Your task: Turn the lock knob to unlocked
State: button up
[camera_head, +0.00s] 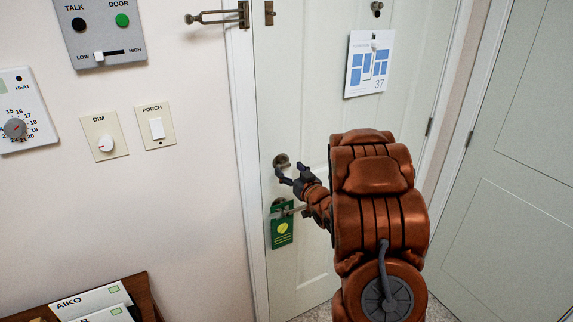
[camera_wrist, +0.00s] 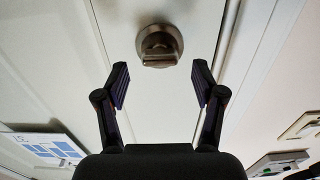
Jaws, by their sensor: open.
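The lock knob (camera_head: 281,160) is a round metal fitting on the pale door (camera_head: 315,90), near its left edge and above the door handle. In the wrist view the knob (camera_wrist: 159,46) shows a round plate with a raised thumb-turn lying roughly level across it. My gripper (camera_head: 291,173) is open and close to the knob, just below it in the head view. In the wrist view my gripper's fingertips (camera_wrist: 160,76) are spread either side of the knob's line, with nothing between them. They look apart from the knob.
A green tag (camera_head: 282,231) hangs at the door handle (camera_head: 290,210), just below my gripper. A swing-bar latch (camera_head: 215,16) is at the upper door edge. A paper calendar (camera_head: 369,64) hangs on the door. Switches, including a dimmer (camera_head: 104,139), are on the left wall.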

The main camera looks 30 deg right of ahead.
aim_at(284, 165)
jog(key=shift+w+r, duration=0.15)
jog(key=shift+w, duration=0.75)
jog(key=shift+w+d+p, duration=0.1)
jog(key=shift+w+p, duration=0.3)
jog(key=shift+w, duration=0.1)
jog(key=c, duration=1.1)
